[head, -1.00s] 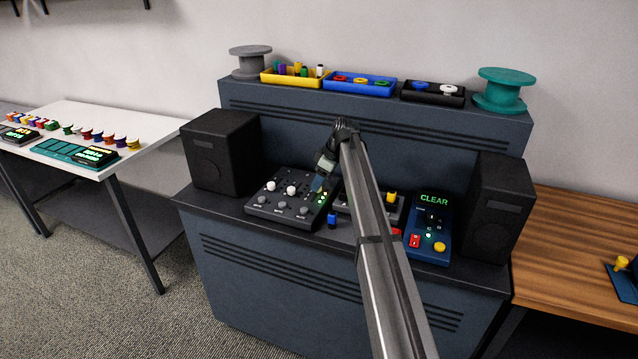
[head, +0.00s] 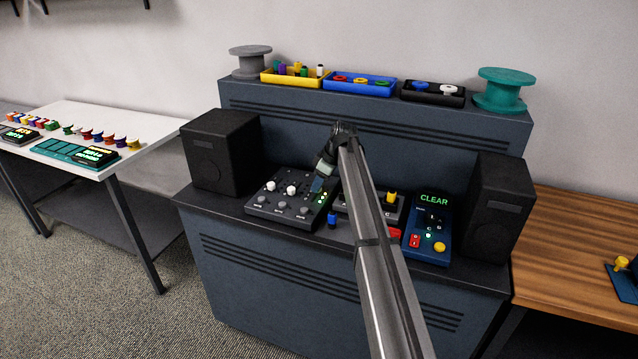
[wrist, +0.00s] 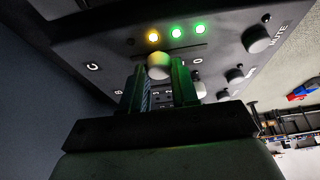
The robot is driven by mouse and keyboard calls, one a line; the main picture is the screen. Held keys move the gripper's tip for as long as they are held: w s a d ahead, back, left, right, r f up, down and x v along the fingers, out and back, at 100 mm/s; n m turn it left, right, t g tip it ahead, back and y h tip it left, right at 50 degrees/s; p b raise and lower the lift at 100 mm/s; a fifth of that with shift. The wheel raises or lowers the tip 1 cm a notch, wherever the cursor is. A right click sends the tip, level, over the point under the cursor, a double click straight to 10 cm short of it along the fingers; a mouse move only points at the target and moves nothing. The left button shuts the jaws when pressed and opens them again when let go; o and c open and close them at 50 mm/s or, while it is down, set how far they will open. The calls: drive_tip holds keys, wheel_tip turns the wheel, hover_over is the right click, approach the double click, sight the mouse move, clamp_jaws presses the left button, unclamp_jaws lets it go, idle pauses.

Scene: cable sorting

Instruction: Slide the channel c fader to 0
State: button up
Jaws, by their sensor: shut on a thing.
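The black mixer panel (head: 262,208) sits on the desk between the speakers. Two white fader caps, one at the left (head: 274,187) and one beside it (head: 291,190), stand on it. My gripper (head: 317,186) is at the mixer's right side and hides what it holds there. In the wrist view my gripper (wrist: 159,80) is shut on a pale round fader cap (wrist: 158,66), with one finger on each side. A letter C (wrist: 93,66) is printed on the panel left of the cap. One yellow and two green lights (wrist: 176,32) glow beyond it.
Black speakers stand at the left (head: 222,152) and right (head: 497,208). A blue box reading CLEAR (head: 430,228) is to the right. A knob marked MUTE (wrist: 257,39) is on the panel.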

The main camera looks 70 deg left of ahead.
clamp_jaws()
drive_tip(key=shift+s+d, duration=1.85)
drive_tip(key=o, duration=0.9)
unclamp_jaws()
drive_tip(key=shift+r, duration=0.1)
drive_tip(key=v, duration=1.3)
drive_tip(key=shift+w+d+r, duration=0.1)
drive_tip(key=shift+w+r, duration=0.05)
drive_tip(key=shift+r, duration=0.15)
